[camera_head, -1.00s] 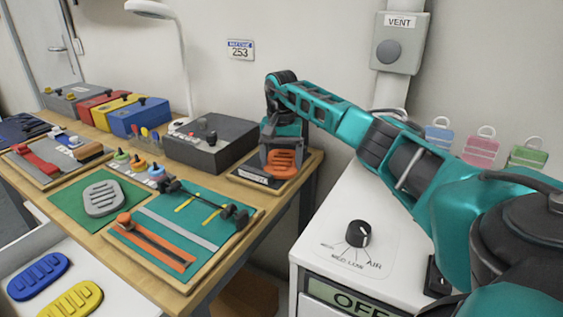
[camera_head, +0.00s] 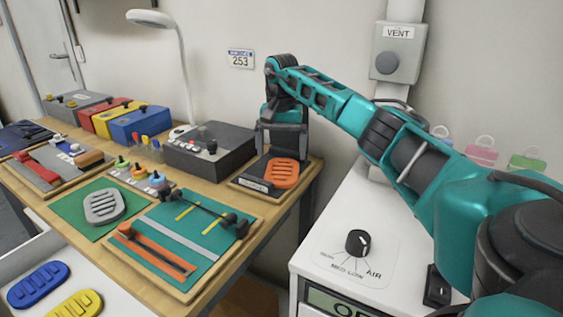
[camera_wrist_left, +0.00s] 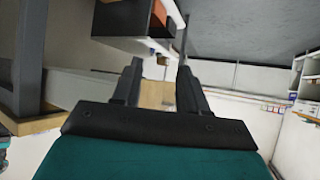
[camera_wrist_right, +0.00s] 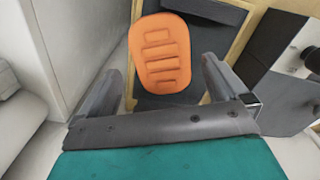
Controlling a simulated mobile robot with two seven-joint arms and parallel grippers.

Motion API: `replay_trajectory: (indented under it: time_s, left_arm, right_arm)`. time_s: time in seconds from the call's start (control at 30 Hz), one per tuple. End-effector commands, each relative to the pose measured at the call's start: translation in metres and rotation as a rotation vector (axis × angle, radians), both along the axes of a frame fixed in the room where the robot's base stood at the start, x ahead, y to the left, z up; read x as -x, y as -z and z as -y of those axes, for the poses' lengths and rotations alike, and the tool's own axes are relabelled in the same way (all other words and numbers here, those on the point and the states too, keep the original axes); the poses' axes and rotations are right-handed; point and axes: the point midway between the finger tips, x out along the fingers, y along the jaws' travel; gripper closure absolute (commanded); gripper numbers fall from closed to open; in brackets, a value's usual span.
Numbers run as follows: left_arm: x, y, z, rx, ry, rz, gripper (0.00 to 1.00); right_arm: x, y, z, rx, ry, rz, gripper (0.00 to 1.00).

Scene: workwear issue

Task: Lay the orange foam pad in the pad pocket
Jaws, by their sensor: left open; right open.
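The orange foam pad (camera_head: 283,173) lies flat, slots up, on the dark bed of a wood-framed board (camera_head: 238,181) at the right end of the bench. I take this dark bed to be the pad pocket; I cannot tell how deep the pad sits in it. The pad also shows whole in the right wrist view (camera_wrist_right: 160,53), apart from the fingers. My right gripper (camera_head: 285,143) is open and empty, just above and behind the pad. My left gripper (camera_wrist_left: 157,90) is open and empty, away from the bench objects; it shows only in the left wrist view.
A dark control box (camera_head: 208,150) stands left of the board. A green mat (camera_head: 75,212) with a grey pad (camera_head: 103,206) and a teal board (camera_head: 190,265) lie further left. Blue (camera_head: 38,285) and yellow (camera_head: 75,303) pads lie on a white surface. A white cabinet (camera_head: 325,225) stands at right.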

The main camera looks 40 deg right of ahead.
Motion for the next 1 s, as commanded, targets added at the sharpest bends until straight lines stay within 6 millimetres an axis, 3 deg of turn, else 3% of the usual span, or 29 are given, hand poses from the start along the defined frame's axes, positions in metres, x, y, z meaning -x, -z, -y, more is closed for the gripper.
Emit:
replay_trajectory:
  time_s: [0.1, 0.3, 1.0]
  left_arm:
    - [0.001, -0.003, -0.002, -0.004, -0.002, 0.0, 0.57]
    - [0.002, -0.005, -0.004, -0.006, -0.005, 0.004, 0.57]
    - [0.005, -0.001, -0.006, -0.009, -0.009, -0.007, 0.57]
  right_arm:
    - [-0.001, -0.029, 0.0, 0.0, 0.001, 0.004, 0.0]
    - [0.0, -0.056, 0.0, -0.001, 0.001, 0.002, 0.0]
    - [0.0, -0.063, 0.0, -0.001, 0.0, -0.001, 0.0]
